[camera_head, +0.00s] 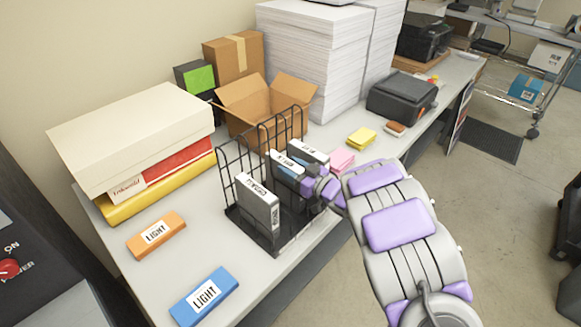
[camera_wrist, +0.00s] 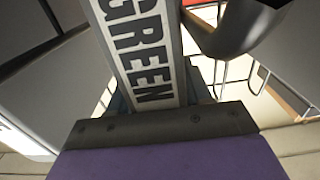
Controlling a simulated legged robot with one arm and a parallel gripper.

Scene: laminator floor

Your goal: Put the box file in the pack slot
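A black wire rack (camera_head: 233,170) stands on the table and holds upright box files. A grey box file (camera_head: 258,205) stands at its near end. In the wrist view, a file spine labelled GREEN (camera_wrist: 143,50) is right in front of my gripper. I cannot tell whether my gripper grips it. No marking identifies the pack slot.
An open cardboard box (camera_head: 262,110) is behind the rack. Orange (camera_head: 156,235) and blue (camera_head: 204,296) LIGHT boxes lie at the table's near left. Pink (camera_head: 341,160) and yellow (camera_head: 361,138) pads lie beyond the rack. Stacked paper (camera_head: 312,60) stands at the back.

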